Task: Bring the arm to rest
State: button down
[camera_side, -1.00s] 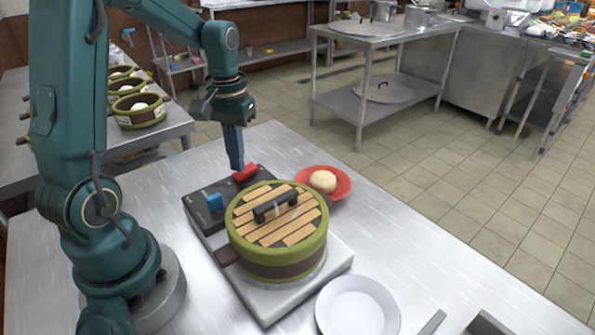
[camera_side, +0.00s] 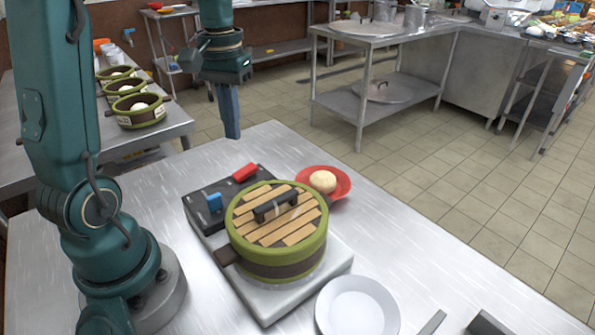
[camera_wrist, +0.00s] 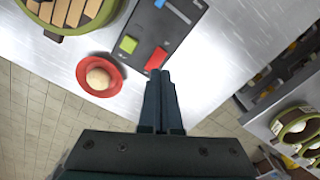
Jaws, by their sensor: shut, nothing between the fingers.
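My gripper (camera_side: 232,136) hangs shut and empty, pointing down, above the far edge of the steel table, behind the black control panel. In the wrist view the closed fingers (camera_wrist: 161,74) reach in from the bottom, with nothing between them. My arm stands upright at the left of the side view. No fingertip touches anything that I can see.
A green steamer pot (camera_side: 277,258) with a slatted lid sits on a burner. Its black panel (camera_side: 205,222) has red (camera_side: 246,172) and blue (camera_side: 214,202) switches; a green one (camera_wrist: 129,44) shows in the wrist view. A bun (camera_side: 322,181) lies on a red plate (camera_side: 343,190). A white plate (camera_side: 357,308) is in front.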

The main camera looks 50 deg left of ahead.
jog(key=s+d+m+t, duration=0.1)
jog(key=s+d+m, duration=0.1)
jog(key=d, duration=0.2)
jog(key=s+d+r+m+t, duration=0.1)
jog(key=s+d+m+t, duration=0.1)
jog(key=d, duration=0.3)
jog(key=s+d+m+t, duration=0.2)
jog(key=s+d, duration=0.2)
jog(key=shift+s+d+r, duration=0.15)
jog(key=shift+s+r, duration=0.05)
jog(key=shift+r, duration=0.2)
jog(key=shift+s+f+t, duration=0.1)
jog(key=shift+f+t, duration=0.2)
jog(key=shift+f, duration=0.3)
